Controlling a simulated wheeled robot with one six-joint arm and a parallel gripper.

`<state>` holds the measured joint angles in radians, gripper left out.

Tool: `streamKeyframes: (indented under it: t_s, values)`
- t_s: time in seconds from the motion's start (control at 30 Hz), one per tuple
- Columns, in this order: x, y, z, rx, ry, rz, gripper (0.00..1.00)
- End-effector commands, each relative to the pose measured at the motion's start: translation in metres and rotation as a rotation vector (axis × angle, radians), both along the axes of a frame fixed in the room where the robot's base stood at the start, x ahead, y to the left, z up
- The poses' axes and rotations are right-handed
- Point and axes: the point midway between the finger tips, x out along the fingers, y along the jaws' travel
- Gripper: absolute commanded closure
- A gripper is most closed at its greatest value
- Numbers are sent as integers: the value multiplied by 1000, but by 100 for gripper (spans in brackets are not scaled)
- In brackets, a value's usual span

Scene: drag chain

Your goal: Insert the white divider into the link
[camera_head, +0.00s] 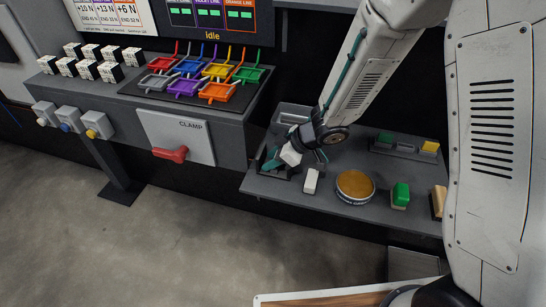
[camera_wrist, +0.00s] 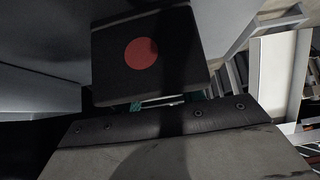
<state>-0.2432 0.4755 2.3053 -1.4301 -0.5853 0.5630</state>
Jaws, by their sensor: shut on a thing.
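My gripper (camera_head: 272,158) is low over the left end of the grey shelf, with teal fingers. In the wrist view, a black block (camera_wrist: 111,63) with a red disc sits right at the teal fingertips (camera_wrist: 170,101), and the gripper appears shut on it. The exact contact is hidden. Several coloured link frames, such as the yellow one (camera_head: 216,71) and the purple one (camera_head: 184,88), lie on a dark pad at upper left. I cannot tell which thing is the white divider; several white blocks with black marks (camera_head: 88,70) stand in rows left of the links.
The grey shelf (camera_head: 263,187) carries a white-topped block (camera_head: 311,181), a round orange-topped tin (camera_head: 355,186) and a green block (camera_head: 400,195). A clamp panel (camera_head: 180,136) with a red handle (camera_head: 170,154) is to the left.

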Motion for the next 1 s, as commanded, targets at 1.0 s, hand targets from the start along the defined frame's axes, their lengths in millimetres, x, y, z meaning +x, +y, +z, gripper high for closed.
streamKeyframes:
  t_s: [1.0]
  values:
    - [-22,-64,82,0,-4,-2,39]
